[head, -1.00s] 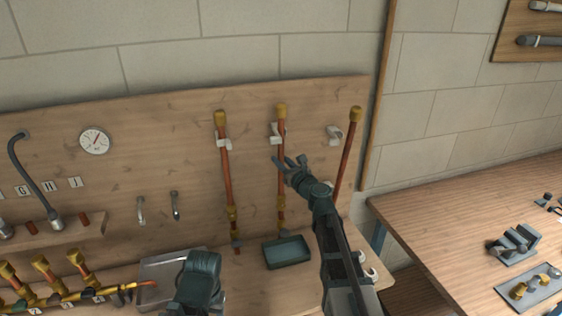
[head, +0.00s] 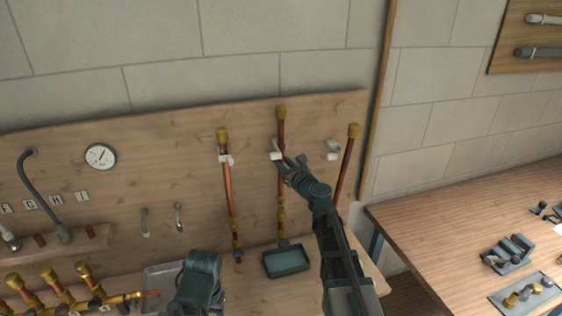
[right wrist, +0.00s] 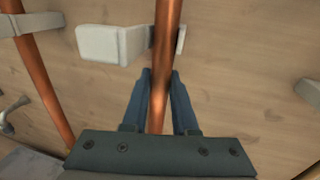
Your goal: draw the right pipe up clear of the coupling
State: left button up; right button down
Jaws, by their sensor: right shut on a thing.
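The middle copper pipe (head: 281,130), with a brass cap on top, stands upright in front of the board. It is the right one of two pipes above brass fittings. My right gripper (head: 284,162) is shut on it just below a white clip (head: 277,155). In the right wrist view the pipe (right wrist: 167,40) runs between the two blue fingers (right wrist: 161,80). The brass coupling (head: 281,227) is low on the same line; the picture is too small to tell whether the pipe's lower end is out of it. My left gripper is not in view; only part of that arm shows.
Another capped pipe (head: 228,185) stands left in its clip, and a third (head: 345,165) leans at the right. A dark tray (head: 287,259) sits on the bench below. A gauge (head: 100,156) and hooks are on the board. A wooden table (head: 450,205) is at the right.

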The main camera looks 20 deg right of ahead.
jog(key=c, duration=0.7)
grip_release()
jog(key=v, duration=1.4)
jog(key=shift+w+r, duration=0.1)
